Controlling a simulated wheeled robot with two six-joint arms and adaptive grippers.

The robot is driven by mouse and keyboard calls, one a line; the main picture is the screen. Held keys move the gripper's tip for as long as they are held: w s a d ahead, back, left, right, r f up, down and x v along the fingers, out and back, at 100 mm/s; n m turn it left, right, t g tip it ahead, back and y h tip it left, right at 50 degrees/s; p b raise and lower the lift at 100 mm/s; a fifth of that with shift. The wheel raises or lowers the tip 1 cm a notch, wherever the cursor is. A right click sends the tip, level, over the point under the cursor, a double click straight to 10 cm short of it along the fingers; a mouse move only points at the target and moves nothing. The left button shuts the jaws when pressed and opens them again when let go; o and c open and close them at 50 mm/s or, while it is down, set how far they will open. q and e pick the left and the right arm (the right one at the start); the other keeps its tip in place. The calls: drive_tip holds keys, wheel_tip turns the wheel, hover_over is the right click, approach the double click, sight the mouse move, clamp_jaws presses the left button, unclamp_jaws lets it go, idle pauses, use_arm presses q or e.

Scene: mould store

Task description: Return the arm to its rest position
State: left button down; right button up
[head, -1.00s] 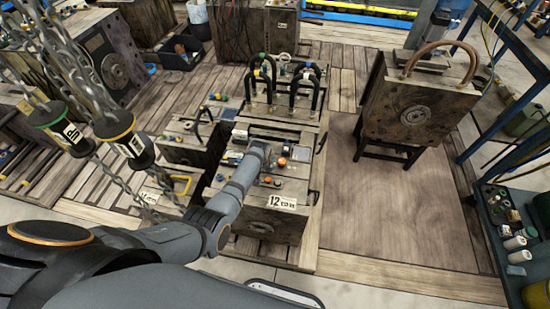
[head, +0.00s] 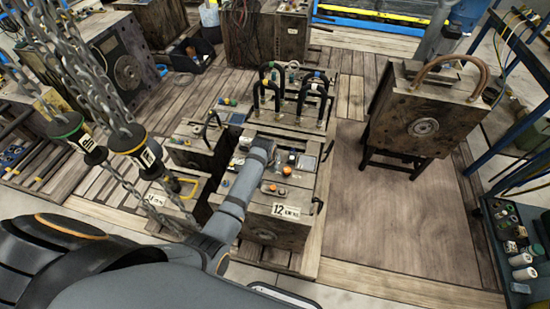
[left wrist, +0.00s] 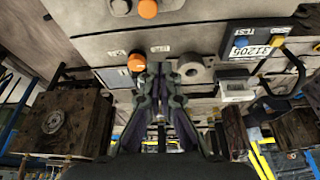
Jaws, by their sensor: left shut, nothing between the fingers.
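My left arm comes in from the left in the head view and reaches over the wooden mould block labelled 12 (head: 262,230). Its wrist end is above the block's top, and the gripper itself is hidden there. In the left wrist view my left gripper (left wrist: 160,68) has its two dark fingers together at the tips, with nothing seen between them. My right gripper is not in view.
Chains with a yellow-marked pendant (head: 136,139) hang at the left. Black hoop handles (head: 312,95) stand behind the labelled block. A wooden mould on a stand (head: 424,112) is at the right, beside a blue rack (head: 500,170). The plank floor between is clear.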

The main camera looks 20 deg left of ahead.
use_arm(q)
drive_tip(key=shift+w, duration=0.1)
drive_tip(key=s+a+r, duration=0.2)
drive_tip(key=s+r, duration=0.2)
drive_tip(key=s, duration=0.4)
drive_tip(key=s+a+r+m, duration=0.15)
drive_tip(key=s+r, duration=0.25)
drive_tip(key=s, duration=0.4)
drive_tip(key=s+a+r+n, duration=0.1)
drive_tip(key=s+a+r, duration=0.15)
drive_tip(key=s, duration=0.65)
wheel_tip(320, 180, down, 23)
drive_tip(key=a+g+y, duration=0.1)
drive_tip(key=a, duration=0.1)
drive_tip(key=s+a+f+g, duration=0.1)
drive_tip(key=s+f, duration=1.7)
drive_tip(key=s, duration=0.2)
drive_tip(key=shift+s+a+f+g, duration=0.15)
drive_tip(key=shift+a+f+g, duration=0.1)
drive_tip(key=shift+f+g, duration=0.1)
